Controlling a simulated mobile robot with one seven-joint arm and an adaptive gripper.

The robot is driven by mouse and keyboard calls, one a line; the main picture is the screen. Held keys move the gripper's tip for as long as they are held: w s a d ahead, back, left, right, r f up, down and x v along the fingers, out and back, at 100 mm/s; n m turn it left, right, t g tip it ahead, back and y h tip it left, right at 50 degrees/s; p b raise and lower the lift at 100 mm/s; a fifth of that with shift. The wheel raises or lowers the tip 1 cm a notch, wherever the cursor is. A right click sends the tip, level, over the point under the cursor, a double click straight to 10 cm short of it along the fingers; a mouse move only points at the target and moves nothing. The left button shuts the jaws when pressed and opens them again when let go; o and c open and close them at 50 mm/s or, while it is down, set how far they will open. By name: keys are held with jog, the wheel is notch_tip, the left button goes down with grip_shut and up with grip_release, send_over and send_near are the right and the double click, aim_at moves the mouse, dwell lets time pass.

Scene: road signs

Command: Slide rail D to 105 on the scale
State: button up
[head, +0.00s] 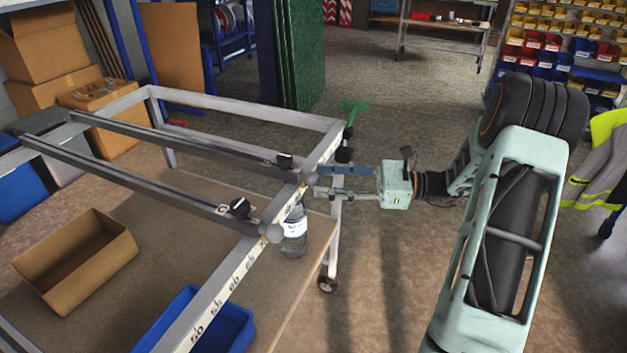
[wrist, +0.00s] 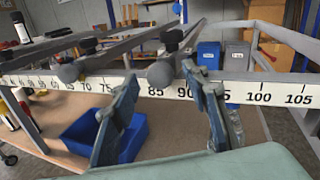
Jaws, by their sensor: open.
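Each rail has a round grey end knob and a black clamp knob. In the head view, my gripper (head: 325,181) is at the far rail's end (head: 295,178).
A cardboard box (head: 75,260), a blue bin (head: 215,325) and a bottle (head: 294,235) stand on the shelf below. A green clamp (head: 352,108) is near the frame's far corner. The bar from about 90 to 105 (wrist: 298,98) shows no rail knob.

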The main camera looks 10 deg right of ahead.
aim_at(314, 180)
jog(key=shift+x, duration=1.65)
grip_shut()
